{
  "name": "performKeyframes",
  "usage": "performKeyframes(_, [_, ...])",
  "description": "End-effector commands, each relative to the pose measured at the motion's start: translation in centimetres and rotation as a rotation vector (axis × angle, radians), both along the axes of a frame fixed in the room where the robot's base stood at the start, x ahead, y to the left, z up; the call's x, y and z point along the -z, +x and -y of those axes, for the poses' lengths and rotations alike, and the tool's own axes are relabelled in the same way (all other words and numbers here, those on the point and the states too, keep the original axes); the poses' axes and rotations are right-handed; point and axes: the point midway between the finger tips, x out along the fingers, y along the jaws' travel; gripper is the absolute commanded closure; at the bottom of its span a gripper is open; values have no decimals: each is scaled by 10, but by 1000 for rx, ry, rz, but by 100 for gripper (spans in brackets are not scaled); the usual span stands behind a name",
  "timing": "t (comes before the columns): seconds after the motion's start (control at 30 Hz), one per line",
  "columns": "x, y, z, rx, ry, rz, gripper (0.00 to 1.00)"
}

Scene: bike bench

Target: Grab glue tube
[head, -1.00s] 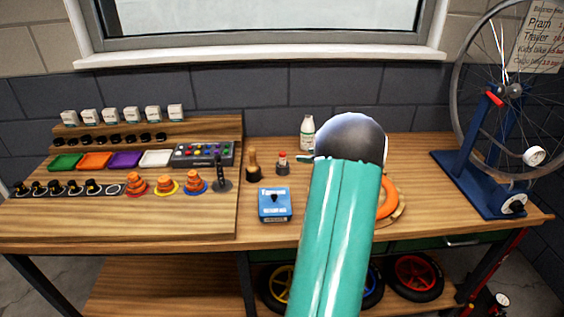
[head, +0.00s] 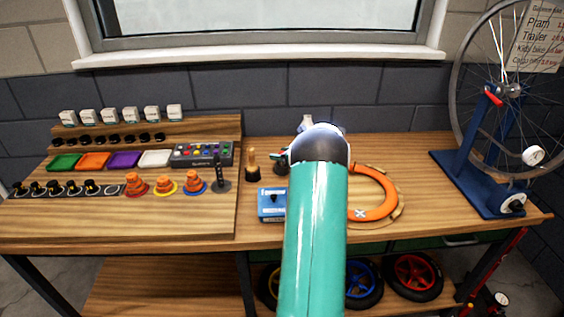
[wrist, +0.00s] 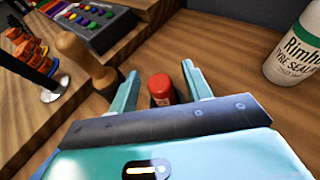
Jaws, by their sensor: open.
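A small tube with a red cap (wrist: 160,88), which I take for the glue tube, stands on the bench in the wrist view. My gripper (wrist: 161,70) is open, with one teal finger on each side of the red cap. The fingers look apart from it, and the tube's lower part is hidden by the gripper body.
A wooden-handled tool (wrist: 85,58) stands close left of the gripper. A white sealant bottle (wrist: 296,50) stands to the right. A blue box (head: 271,204) and an orange ring (head: 375,200) lie nearer the bench front. A wheel stand (head: 478,180) is at right.

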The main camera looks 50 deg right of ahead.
Motion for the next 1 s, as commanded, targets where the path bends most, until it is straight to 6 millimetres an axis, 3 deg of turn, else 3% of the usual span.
performKeyframes(0.13, [0,0,0,0,0,0,51])
performKeyframes(0.37, [0,-1,0,0,0,0,96])
performKeyframes(0.4, [0,0,0,-1,0,0,98])
performKeyframes(0.77, [-5,0,0,-1,-1,0,98])
performKeyframes(1.0, [-32,0,0,-1,-3,2,98])
